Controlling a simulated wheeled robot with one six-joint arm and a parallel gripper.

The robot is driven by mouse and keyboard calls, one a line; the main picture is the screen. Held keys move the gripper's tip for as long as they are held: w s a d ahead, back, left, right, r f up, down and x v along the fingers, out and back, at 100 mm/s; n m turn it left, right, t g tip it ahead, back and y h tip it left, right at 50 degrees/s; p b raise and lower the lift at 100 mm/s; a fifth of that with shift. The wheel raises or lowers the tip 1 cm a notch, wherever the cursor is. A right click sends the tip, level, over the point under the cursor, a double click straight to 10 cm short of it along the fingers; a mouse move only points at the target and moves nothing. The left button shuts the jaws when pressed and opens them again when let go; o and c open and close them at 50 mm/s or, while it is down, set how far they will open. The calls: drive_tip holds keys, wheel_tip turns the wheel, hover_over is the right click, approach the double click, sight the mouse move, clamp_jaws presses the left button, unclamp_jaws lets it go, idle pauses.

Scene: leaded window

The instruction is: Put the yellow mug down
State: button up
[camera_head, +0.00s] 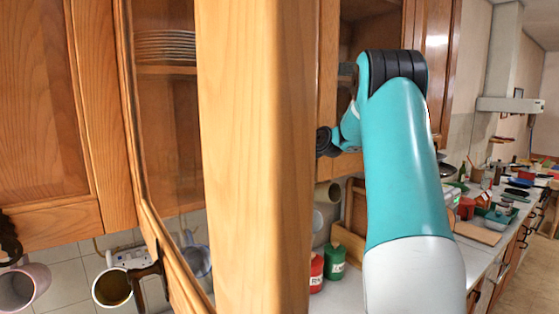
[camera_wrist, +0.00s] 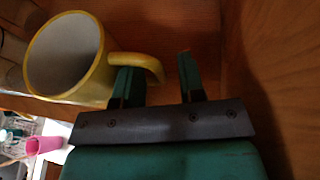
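The yellow mug (camera_wrist: 92,78) is at the upper left of the wrist view, with its pale inside facing the camera. Its handle reaches right, to the fingers of my gripper (camera_wrist: 158,80). The two green fingers stand apart, with a clear gap between them. The left finger overlaps the handle, and the handle's outer end shows in the gap, short of the right finger. I cannot tell what the mug's underside rests on. The head view shows neither the mug nor my fingers; my arm reaches toward the open wooden cabinet there.
A wooden cabinet door (camera_head: 254,150) stands close in front, beside my arm. Other mugs (camera_head: 112,288) hang at the lower left. Red (camera_head: 316,272) and green (camera_head: 335,262) canisters stand on the counter below. In the wrist view, wooden panels (camera_wrist: 285,60) are close on the right.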

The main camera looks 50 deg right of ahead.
drive_tip(key=b+v, duration=0.4)
drive_tip(key=v, duration=0.8)
drive_tip(key=shift+a, duration=0.1)
